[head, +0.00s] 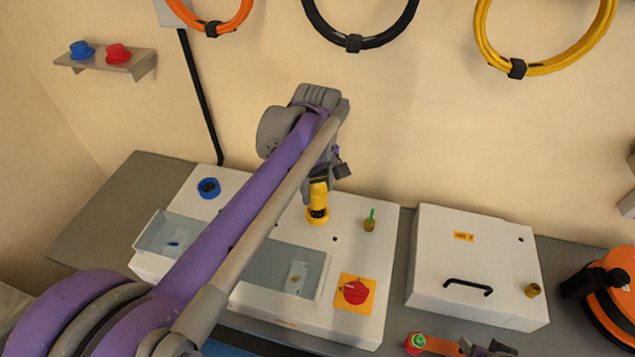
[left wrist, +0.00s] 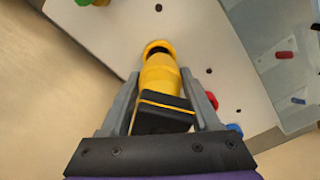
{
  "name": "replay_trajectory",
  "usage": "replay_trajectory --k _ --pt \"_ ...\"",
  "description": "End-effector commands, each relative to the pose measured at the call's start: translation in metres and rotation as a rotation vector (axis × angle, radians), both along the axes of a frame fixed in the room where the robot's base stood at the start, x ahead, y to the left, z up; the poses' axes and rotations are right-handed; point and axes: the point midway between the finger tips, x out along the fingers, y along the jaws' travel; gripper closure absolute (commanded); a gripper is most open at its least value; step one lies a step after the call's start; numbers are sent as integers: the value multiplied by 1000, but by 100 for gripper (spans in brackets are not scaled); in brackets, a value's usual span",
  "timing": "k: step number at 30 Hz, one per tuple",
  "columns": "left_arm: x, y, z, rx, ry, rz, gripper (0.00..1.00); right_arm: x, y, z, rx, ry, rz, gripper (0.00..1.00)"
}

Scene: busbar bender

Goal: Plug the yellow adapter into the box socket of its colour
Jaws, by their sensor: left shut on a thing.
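The yellow adapter (head: 319,190) is upright in my left gripper (head: 320,178), over the white box (head: 385,245). In the left wrist view the adapter (left wrist: 160,72) lies between the two grey fingers of the left gripper (left wrist: 165,100), which is shut on it. Its far end is at a yellow ring with a dark middle (left wrist: 158,46) on the box top; I cannot tell whether it is seated. A blue socket (head: 208,187) is on the box's left part. A red round part (left wrist: 212,100) shows beside the gripper in the left wrist view. I cannot clearly make out my right gripper.
A brass fitting with a green pin (head: 369,221) and a red rotary switch (head: 355,292) are on the box. A second white box (head: 475,265) with a black handle stands at right. A shelf (head: 110,62) holds a blue and a red piece. Coiled cables hang on the wall.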

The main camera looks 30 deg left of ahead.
Motion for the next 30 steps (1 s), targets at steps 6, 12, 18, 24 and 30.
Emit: replay_trajectory --k 6,12,18,24,30 --pt "0 0 -16 -1 1 0 100 -5 0 -12 0 10 0 50" --pt "0 0 -19 0 -1 0 100 -6 0 -14 0 12 0 50" --pt "1 0 -18 0 -1 1 100 -6 0 -13 0 11 0 50" --pt "1 0 -18 0 -1 1 100 -6 0 -13 0 11 0 50" --pt "0 0 -18 0 -1 1 100 -6 0 -13 0 11 0 50"
